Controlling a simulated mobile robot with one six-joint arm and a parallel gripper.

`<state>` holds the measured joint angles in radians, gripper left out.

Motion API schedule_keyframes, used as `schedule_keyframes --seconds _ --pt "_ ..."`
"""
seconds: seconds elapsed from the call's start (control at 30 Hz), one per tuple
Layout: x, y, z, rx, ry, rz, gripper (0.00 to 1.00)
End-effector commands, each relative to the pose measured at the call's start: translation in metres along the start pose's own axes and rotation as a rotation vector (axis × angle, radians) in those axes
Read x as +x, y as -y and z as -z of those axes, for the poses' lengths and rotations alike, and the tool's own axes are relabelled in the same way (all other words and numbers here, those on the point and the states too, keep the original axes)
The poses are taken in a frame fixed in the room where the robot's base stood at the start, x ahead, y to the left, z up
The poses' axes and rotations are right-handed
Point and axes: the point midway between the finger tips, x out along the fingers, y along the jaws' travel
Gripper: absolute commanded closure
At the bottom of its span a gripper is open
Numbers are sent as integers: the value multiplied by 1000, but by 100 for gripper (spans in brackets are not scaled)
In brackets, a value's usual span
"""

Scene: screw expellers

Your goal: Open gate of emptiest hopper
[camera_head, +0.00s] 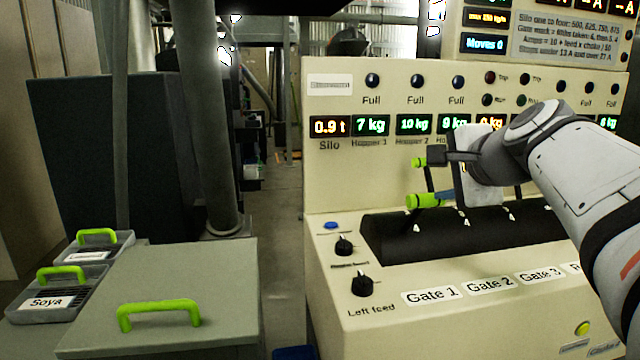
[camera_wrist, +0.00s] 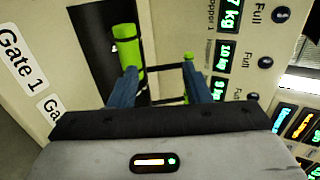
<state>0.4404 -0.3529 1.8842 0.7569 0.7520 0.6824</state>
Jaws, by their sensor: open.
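The cream control panel (camera_head: 345,185) shows 7 kg for Hopper 1 (camera_head: 371,125), 10 kg for Hopper 2 (camera_head: 414,124) and 9 kg at the third hopper display (camera_head: 454,122). An orange display (camera_head: 490,119), apparently 0 kg, is partly hidden by my arm. A black gate block (camera_head: 385,240) stands above labels Gate 1 (camera_head: 432,295), Gate 2 and Gate 3. A lime lever handle (camera_head: 424,201) sticks out left; it appears large in the wrist view (camera_wrist: 128,48). Another lime piece (camera_wrist: 188,60) is smaller there. My gripper (camera_wrist: 160,84) is open over the levers; contact is unclear.
A blue button (camera_head: 330,225) and two black knobs (camera_head: 362,283) sit left of the gate block. A display (camera_head: 607,122) at right reads 6 kg. Lower left are a grey lidded box (camera_head: 165,265) and trays, one marked Soya (camera_head: 50,300). A walkway lies between.

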Motion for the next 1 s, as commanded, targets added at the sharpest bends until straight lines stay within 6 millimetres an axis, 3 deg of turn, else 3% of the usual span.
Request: schedule_keyframes --seconds 0.1,0.23,0.67,0.87,1.0 --pt "-12 23 0 -1 1 0 56" --pt "-19 36 0 -1 1 -1 56" --pt "-22 41 0 -1 1 -3 56" --pt "-22 30 -19 -129 37 -100 56" --pt "-27 -2 -50 -378 119 -267 56"
